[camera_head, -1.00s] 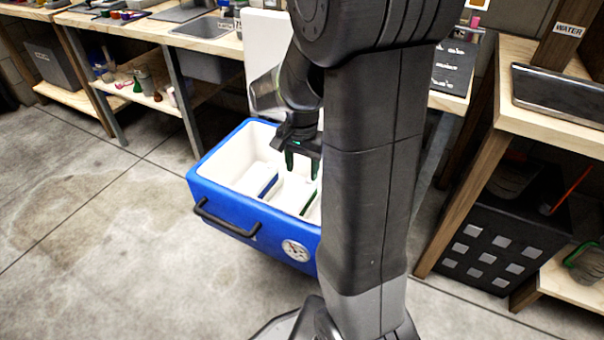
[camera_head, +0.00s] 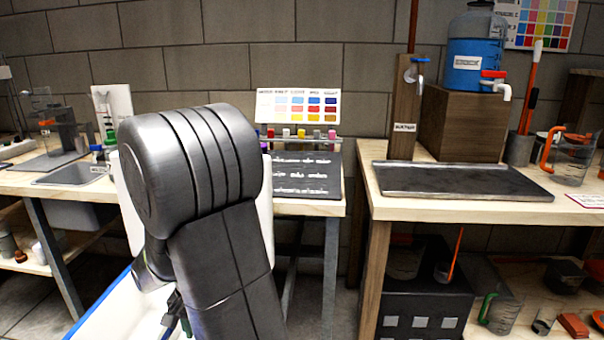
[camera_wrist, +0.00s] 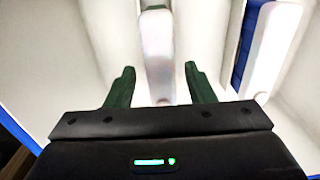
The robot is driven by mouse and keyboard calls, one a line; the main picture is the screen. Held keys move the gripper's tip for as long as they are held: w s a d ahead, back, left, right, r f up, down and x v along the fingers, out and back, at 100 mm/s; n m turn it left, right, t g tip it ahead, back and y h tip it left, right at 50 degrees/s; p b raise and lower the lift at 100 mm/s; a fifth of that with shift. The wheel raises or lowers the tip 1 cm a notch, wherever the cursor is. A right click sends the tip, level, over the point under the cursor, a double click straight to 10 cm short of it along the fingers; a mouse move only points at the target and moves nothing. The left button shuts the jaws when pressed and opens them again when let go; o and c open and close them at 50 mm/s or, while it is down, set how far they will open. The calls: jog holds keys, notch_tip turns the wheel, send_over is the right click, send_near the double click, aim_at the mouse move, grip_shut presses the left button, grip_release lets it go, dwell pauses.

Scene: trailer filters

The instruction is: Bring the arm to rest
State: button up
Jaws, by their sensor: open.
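My gripper (camera_wrist: 159,68) is open in the wrist view, its two dark green fingers apart. It points down into the white interior of the blue cooler (camera_wrist: 112,25). A pale slab (camera_wrist: 158,55) shows beyond the gap between the fingers; I see no grip on it. In the head view, my arm's dark links fill the centre left, and part of my gripper (camera_head: 170,318) shows low beside them. The cooler (camera_head: 108,315) shows there only in part, at the lower left, with much of it behind my arm.
A wooden bench with a dark tray (camera_head: 455,181) and a blue water jug (camera_head: 470,52) stands on the right. A bench with a sink (camera_head: 75,175) is on the left. A black crate (camera_head: 420,300) sits under the right bench. The cooler's walls surround my gripper closely.

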notch_tip(320, 180, down, 4)
jog(key=shift+f+b, duration=0.1)
jog(key=shift+b, duration=0.55)
jog(key=shift+r+p, duration=1.15)
jog(key=shift+r, duration=1.05)
jog(key=shift+f, duration=0.1)
